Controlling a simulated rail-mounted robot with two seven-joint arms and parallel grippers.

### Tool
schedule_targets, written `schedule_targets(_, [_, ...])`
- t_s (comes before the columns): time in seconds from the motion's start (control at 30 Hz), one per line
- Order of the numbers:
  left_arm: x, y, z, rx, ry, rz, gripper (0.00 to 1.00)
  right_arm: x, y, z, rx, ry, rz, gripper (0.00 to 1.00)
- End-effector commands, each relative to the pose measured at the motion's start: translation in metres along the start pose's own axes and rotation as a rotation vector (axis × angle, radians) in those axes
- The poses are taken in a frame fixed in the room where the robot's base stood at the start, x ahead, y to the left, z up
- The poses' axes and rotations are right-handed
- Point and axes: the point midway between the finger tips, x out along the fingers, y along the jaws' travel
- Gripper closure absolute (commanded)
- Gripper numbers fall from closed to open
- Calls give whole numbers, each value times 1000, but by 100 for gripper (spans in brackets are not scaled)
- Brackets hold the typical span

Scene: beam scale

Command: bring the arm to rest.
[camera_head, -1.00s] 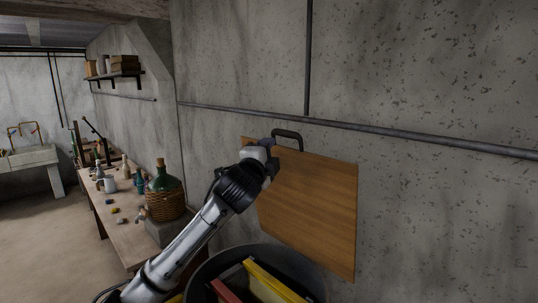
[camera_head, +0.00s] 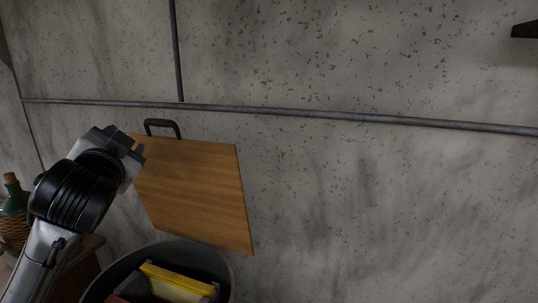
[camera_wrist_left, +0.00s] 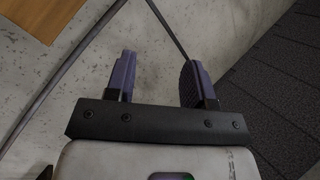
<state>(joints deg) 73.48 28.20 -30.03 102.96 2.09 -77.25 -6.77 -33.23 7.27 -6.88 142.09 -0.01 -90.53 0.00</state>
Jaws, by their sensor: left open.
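My left arm comes in from the lower left of the head view. Its gripper (camera_head: 135,147) is in front of the upper left corner of a wooden board (camera_head: 195,190) at the wall. The fingers are hard to make out there. In the left wrist view the gripper (camera_wrist_left: 159,72) shows two purple-grey fingers spread apart with nothing between them, so it is open and empty. Bare wall and a thin dark pipe lie beyond the fingers. My right gripper is not in view.
A dark handle (camera_head: 162,122) stands above the board. A pipe (camera_head: 330,114) crosses the wall. Below is a dark round tub (camera_head: 226,268) with a yellow-edged thing (camera_head: 178,279) inside. A wicker-covered green bottle (camera_head: 14,202) is at far left.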

Motion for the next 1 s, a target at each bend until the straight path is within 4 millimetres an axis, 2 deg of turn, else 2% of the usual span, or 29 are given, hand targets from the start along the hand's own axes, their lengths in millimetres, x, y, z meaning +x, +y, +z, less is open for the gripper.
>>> schedule_targets(0.07, [-20,11,0,-60,7,23,51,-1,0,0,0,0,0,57])
schedule_targets(0.17, [-42,32,11,-131,-2,65,51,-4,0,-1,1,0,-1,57])
schedule_targets(0.37, [-79,82,52,-231,-54,164,51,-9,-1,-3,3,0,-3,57])
schedule_targets(0.6, [-133,153,129,-320,-179,309,51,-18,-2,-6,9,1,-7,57])
schedule_targets(0.77, [-174,195,183,-373,-287,395,51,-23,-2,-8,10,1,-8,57])
schedule_targets(1.0, [-248,252,267,-426,-519,519,51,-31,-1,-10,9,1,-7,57])
